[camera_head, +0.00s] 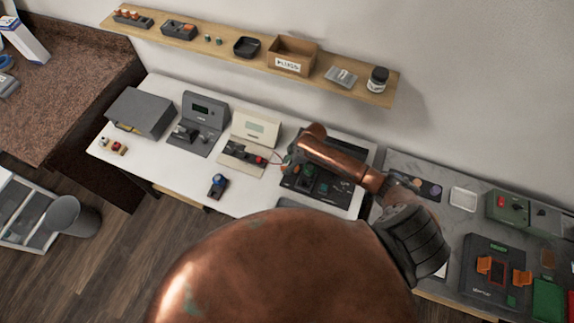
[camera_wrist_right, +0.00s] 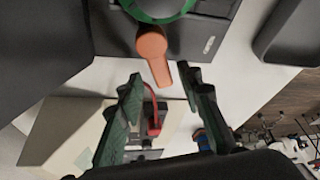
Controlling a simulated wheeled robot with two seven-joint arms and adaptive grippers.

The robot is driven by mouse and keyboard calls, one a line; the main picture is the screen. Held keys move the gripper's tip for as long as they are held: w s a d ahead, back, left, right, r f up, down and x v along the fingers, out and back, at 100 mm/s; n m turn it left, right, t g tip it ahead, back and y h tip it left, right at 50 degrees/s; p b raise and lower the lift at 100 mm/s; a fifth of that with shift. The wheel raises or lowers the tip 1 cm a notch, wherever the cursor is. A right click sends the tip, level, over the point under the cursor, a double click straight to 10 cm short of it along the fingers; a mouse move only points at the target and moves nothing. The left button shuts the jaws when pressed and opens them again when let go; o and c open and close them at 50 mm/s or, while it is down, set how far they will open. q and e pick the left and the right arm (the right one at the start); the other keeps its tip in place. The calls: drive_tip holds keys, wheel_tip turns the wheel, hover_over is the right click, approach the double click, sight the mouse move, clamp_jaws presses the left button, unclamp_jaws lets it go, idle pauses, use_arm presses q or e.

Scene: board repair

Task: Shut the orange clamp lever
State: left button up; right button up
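The orange clamp lever (camera_wrist_right: 152,55) stands out in the right wrist view, beside a green ring (camera_wrist_right: 158,8) on a dark fixture (camera_wrist_right: 210,35). Its lower end comes close to the gap between the fingertips of my right gripper (camera_wrist_right: 160,75). My right gripper is open, one dark green finger on each side, with nothing held. In the head view, my copper right arm reaches over the dark fixture (camera_head: 343,200) on the white table and hides part of it. Contact between fingers and lever cannot be told. My left gripper is not in view.
A beige device (camera_head: 256,128) with a red cable stands left of the fixture. A grey device (camera_head: 205,112) and a blue-knobbed tool (camera_head: 218,184) are on the white table (camera_head: 185,168). A wooden shelf (camera_head: 222,53) runs behind. Another fixture with orange parts (camera_head: 492,290) is at right.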

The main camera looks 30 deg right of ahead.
drive_tip(key=shift+s+r, duration=0.1)
drive_tip(key=shift+s, duration=0.15)
drive_tip(key=shift+w, duration=0.2)
drive_tip(key=c, duration=0.3)
drive_tip(key=shift+s, duration=0.1)
clamp_jaws()
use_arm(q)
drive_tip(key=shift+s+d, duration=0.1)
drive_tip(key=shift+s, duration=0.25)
use_arm(e)
drive_tip(key=shift+r+m+p, duration=0.15)
drive_tip(key=shift+m+p, duration=0.25)
drive_tip(key=shift+p, duration=0.35)
drive_tip(key=shift+d+m+t+p, duration=0.1)
drive_tip(key=shift+m+t+p, duration=0.2)
drive_tip(key=shift+w, duration=0.3)
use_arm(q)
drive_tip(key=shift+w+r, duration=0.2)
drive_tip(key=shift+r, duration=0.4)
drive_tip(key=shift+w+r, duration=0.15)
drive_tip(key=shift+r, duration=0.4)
use_arm(e)
drive_tip(key=shift+f, duration=0.2)
